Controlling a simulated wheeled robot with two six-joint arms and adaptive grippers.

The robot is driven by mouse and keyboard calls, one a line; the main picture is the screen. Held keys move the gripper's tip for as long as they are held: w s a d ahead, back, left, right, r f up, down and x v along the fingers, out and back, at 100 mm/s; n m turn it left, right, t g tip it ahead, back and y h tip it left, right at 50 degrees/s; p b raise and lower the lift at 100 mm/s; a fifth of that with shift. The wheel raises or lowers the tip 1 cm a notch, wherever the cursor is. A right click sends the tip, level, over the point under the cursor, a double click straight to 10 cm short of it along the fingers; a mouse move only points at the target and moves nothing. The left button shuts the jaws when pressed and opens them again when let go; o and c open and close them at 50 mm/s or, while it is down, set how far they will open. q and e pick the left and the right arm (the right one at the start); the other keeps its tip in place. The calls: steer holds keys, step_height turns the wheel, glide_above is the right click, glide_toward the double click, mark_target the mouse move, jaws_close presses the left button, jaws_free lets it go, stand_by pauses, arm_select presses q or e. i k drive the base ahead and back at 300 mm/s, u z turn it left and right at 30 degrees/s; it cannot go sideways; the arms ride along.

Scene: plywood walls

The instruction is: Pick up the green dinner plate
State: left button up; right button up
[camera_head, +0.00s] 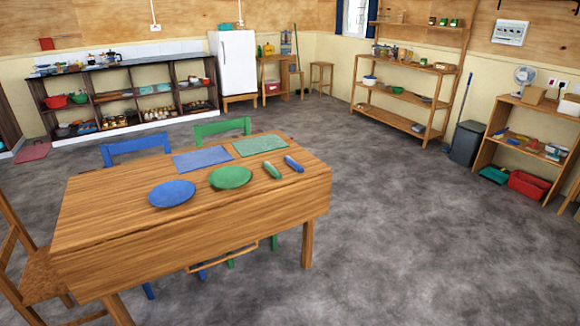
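The green dinner plate (230,177) lies on the wooden table (130,235), near the middle of its top. A blue plate (171,193) lies to its left, apart from it. A green rolled or cylindrical item (271,170) and a blue one (293,163) lie to its right. A blue mat (202,159) and a green mat (260,145) lie flat behind the plates. Neither of my grippers shows in the head view.
A blue chair (137,145) and a green chair (222,127) stand behind the table. A wooden chair (30,265) stands at its left end. Shelves line the walls, with a white fridge (233,64) at the back. The grey floor (420,240) to the right is clear.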

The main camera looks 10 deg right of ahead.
mark_target(228, 178)
steer(key=z, duration=0.95)
steer(key=i, duration=0.95)
steer(key=z, duration=0.65)
steer(key=i, duration=1)
steer(key=u, duration=0.55)
